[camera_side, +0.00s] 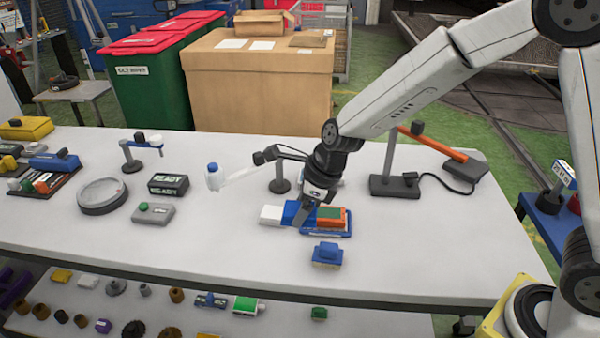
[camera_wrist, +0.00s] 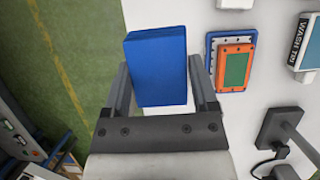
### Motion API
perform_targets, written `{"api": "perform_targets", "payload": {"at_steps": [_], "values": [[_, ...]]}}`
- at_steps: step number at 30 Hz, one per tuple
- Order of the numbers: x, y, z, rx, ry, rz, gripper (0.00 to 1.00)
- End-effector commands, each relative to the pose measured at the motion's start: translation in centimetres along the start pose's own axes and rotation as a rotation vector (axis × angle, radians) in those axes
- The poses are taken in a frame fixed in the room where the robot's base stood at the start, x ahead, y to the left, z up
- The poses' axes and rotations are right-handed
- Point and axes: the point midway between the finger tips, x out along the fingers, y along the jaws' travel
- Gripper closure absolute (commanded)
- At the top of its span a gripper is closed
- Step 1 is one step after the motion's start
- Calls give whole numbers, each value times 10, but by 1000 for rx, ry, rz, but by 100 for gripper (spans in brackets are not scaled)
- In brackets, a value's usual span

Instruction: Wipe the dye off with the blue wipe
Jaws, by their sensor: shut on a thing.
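My gripper (camera_side: 306,211) is shut on a blue block, the blue wipe (camera_wrist: 158,66), with one finger on each side of it in the wrist view. In the side view the wipe (camera_side: 291,212) shows at the fingertips, low over the table. An orange plate (camera_wrist: 221,75) with a green face (camera_wrist: 237,70) lies in a blue frame (camera_wrist: 210,50), to the right of the wipe in the wrist view. In the side view it is just right of my fingers (camera_side: 345,217). I cannot tell whether the green is the dye. Contact between wipe and table is hidden.
A blue block with a pale base (camera_side: 326,254) stands in front of my gripper. A white piece (camera_side: 271,214) lies left of it. A small dark stand (camera_side: 280,185) and a lamp-like post (camera_side: 390,165) stand behind.

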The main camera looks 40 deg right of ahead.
Motion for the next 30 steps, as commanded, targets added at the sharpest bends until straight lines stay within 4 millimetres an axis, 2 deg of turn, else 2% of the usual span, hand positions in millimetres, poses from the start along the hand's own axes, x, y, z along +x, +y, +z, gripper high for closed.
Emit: {"api": "perform_targets", "payload": {"at_steps": [1, 7, 15, 23, 30], "values": [[3, -13, 3, 4, 0, 0, 72], [10, -62, 14, 2, -2, 2, 72], [19, -130, 17, 0, -3, 3, 72], [25, -195, 5, -4, -1, 2, 72], [28, -248, -15, -7, 0, 0, 72]]}}
